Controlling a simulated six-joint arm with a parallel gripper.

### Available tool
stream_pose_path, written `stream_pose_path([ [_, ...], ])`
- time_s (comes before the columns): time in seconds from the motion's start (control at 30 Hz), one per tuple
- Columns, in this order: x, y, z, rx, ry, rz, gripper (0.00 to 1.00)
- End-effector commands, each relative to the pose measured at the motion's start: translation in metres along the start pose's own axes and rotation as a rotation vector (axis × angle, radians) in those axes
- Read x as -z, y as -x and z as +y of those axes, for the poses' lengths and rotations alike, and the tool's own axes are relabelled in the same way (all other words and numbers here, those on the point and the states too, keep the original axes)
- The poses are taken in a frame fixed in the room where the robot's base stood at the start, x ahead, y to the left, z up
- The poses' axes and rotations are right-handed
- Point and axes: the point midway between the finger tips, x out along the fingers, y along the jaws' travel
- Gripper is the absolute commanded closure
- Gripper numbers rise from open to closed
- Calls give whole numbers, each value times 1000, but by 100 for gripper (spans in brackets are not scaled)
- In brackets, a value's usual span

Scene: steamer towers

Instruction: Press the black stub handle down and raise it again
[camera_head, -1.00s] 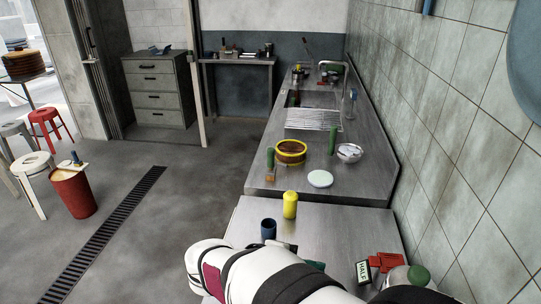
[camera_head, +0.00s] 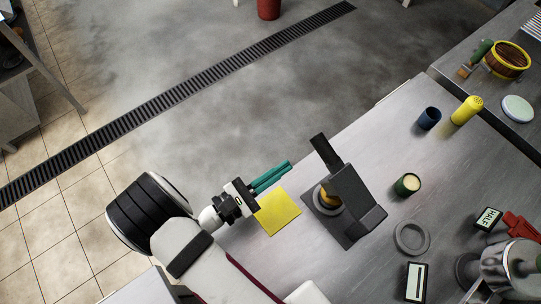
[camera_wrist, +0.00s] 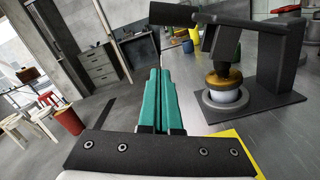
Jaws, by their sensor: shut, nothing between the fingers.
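The black stub handle (camera_head: 326,150) sticks out from the top of a dark press (camera_head: 356,199) on the steel table, and it points up and left in the head view. In the wrist view the handle (camera_wrist: 172,14) lies roughly level at the top, above and beyond the fingertips. Under the press head is a brass piece over a pale round base (camera_wrist: 225,97). My gripper (camera_head: 287,166) has teal fingers shut together with nothing between them. It is left of the press, apart from the handle. The fingers also show in the wrist view (camera_wrist: 158,74).
A yellow sheet (camera_head: 277,212) lies beside the press, below my gripper. A green-sided cup (camera_head: 407,184), a grey ring (camera_head: 412,238), a blue cup (camera_head: 429,118), a yellow shaker (camera_head: 467,110) and a HALF sign (camera_head: 488,219) stand to the right.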

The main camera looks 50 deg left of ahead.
Motion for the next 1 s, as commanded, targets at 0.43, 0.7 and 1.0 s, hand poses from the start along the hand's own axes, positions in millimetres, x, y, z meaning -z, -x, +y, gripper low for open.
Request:
stream_pose_path([
  [0.43, -33, -52, 1, 0, -2, 2, 100],
  [0.7, -39, -53, 0, 0, -1, 3, 100],
  [1.0, -42, -53, 1, 1, -19, 3, 100],
])
